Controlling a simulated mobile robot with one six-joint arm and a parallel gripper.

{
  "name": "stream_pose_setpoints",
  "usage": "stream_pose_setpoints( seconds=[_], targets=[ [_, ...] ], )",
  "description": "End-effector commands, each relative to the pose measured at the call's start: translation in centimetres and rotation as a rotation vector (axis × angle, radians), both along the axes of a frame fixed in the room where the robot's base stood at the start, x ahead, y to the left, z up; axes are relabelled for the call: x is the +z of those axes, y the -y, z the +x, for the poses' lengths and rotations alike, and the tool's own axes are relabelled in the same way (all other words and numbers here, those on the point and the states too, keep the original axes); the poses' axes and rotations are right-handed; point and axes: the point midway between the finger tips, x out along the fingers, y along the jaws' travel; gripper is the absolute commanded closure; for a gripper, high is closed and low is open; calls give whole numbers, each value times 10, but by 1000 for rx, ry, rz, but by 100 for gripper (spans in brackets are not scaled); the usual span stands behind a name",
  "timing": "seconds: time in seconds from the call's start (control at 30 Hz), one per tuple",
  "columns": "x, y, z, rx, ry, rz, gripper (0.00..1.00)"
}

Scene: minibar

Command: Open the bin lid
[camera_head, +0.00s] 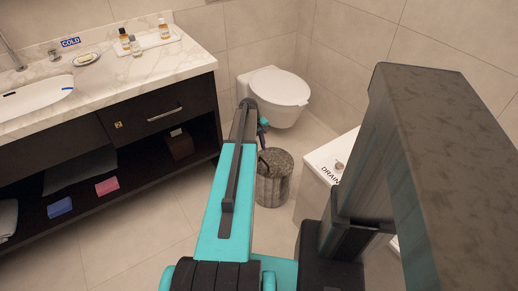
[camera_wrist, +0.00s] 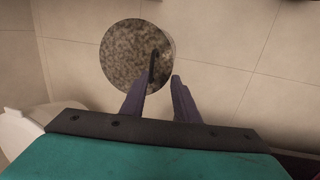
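The bin (camera_head: 270,190) is a grey, stone-patterned cylinder on the floor, partly hidden by my arm in the head view. Its round lid (camera_wrist: 124,58) looks shut and fills the upper middle of the wrist view. A dark, thin curved handle (camera_wrist: 153,62) stands near the lid's right side. My gripper (camera_wrist: 160,79) is open and empty. Its left finger overlaps the lid's lower edge in the picture, and its right finger lies just right of the lid. The handle's near end shows between the fingertips. I cannot tell whether either finger touches it.
A toilet (camera_head: 275,92) stands behind the bin. A white-topped box marked DRAIN (camera_head: 330,162) stands close on its right. A dark vanity with a marble counter (camera_head: 110,70) is on the left. Free tiled floor (camera_head: 140,235) lies between vanity and bin.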

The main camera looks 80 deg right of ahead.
Motion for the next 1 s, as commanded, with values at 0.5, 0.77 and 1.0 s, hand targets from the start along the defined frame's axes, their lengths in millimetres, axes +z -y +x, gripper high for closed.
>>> stream_pose_setpoints(
  seconds=[0.5, 0.77, 1.0],
  targets=[
    [25, -4, 3, 0, 0, 0, 72],
    [36, -5, 5, 0, 0, 1, 72],
    [47, -7, 7, 0, 0, 1, 72]
  ],
)
